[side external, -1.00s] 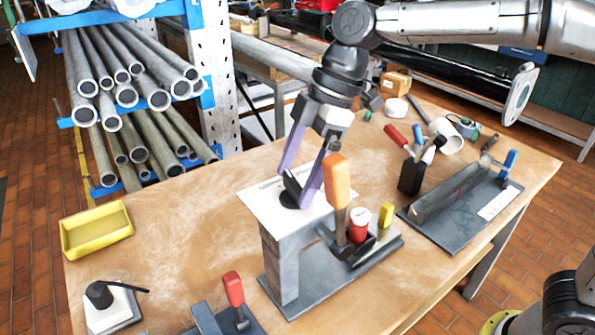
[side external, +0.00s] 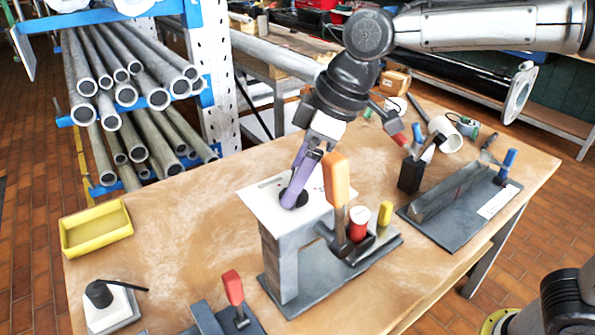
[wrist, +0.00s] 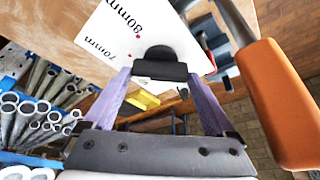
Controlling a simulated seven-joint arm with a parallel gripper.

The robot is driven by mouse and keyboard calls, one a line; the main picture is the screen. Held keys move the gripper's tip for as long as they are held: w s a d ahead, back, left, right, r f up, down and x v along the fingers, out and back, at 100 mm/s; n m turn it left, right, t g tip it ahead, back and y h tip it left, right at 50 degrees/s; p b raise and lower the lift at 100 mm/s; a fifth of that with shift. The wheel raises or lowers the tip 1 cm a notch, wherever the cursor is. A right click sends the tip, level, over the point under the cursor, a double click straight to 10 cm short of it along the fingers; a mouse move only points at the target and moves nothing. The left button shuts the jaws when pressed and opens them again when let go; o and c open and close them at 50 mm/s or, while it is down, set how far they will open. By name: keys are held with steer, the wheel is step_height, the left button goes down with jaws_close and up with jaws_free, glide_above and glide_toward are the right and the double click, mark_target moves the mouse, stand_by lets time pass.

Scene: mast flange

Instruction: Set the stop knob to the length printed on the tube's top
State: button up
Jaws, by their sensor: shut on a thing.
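The black stop knob (wrist: 161,68) sits on a white dial plate (side external: 262,200) on top of a grey stand. In the wrist view the plate carries printed lengths, of which "70mm" and "80mm" are readable, with small red dots. My gripper (side external: 297,196) points down at the knob, its purple fingers shut on the knob's raised grip; it also shows in the wrist view (wrist: 159,73). A red cylinder with a pale top (side external: 359,222) stands in the fixture beside the stand and may be the tube. Any print on its top is too small to read.
An orange-handled lever (side external: 337,180) stands upright close beside my gripper and looms in the wrist view (wrist: 285,100). A yellow cylinder (side external: 385,213) is behind the red one. A yellow tray (side external: 96,240) lies at the left, with free bench between it and the stand.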

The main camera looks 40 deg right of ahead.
stand_by(0.3)
steer(key=o, duration=1.1)
steer(key=shift+c, duration=0.2)
steer(key=v, duration=1.4)
